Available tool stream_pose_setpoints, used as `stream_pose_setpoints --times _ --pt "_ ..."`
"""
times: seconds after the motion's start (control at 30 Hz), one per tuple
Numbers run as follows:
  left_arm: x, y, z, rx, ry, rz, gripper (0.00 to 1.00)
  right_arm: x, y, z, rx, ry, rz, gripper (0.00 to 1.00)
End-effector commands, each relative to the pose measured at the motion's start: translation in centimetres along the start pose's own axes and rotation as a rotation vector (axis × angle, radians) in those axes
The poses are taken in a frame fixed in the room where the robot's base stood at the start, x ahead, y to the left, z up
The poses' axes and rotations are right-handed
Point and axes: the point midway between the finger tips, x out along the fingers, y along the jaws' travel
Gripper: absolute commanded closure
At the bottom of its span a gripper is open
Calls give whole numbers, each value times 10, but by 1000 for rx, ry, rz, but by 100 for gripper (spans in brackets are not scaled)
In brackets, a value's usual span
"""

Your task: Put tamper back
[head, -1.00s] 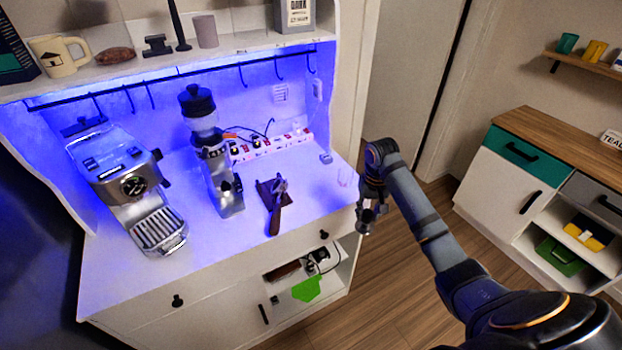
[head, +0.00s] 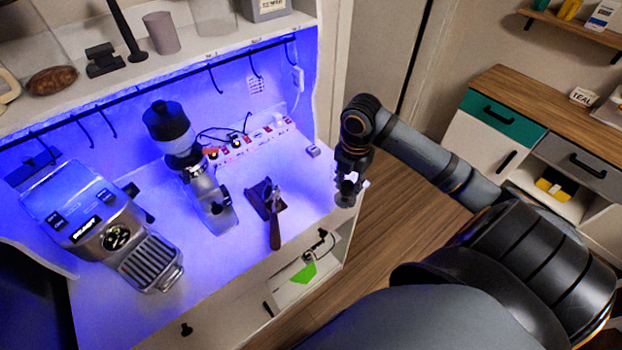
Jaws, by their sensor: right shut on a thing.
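My right gripper (head: 349,180) is at the right front edge of the lit counter (head: 310,215), right of the dark tamping stand. It is shut on a small metallic thing that looks like the tamper (head: 345,199), mostly hidden by the fingers. A portafilter with a brown handle (head: 275,236) rests on the dark tamping stand (head: 258,194), its handle toward the front edge. My left gripper is not in view.
The espresso machine (head: 107,222) stands on the left of the counter, and the grinder (head: 187,150) in the middle. A power strip (head: 255,143) lies along the back wall. Hooks hang under the upper shelf (head: 190,60). The counter's right part is mostly clear.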

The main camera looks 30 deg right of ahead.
Motion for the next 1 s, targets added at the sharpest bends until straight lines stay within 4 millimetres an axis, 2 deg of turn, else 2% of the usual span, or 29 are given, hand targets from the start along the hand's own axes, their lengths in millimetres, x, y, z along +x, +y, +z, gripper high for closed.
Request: stream_pose_setpoints --times 0.13,0.33,0.43,0.5,0.6,0.7,0.9,1.0 --pt "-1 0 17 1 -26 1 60 8 22 0 4 16 6 100" --pt "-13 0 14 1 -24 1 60 25 64 9 3 16 1 100" --pt "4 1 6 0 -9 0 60 46 89 16 3 11 1 100" --pt "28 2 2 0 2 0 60 70 99 19 3 8 0 100" --pt "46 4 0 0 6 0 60 85 112 23 3 6 0 100" --pt "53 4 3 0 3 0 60 90 120 26 2 4 0 100" --pt "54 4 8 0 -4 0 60 90 123 27 3 3 -1 100" --pt "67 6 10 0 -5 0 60 101 129 27 3 5 0 100"
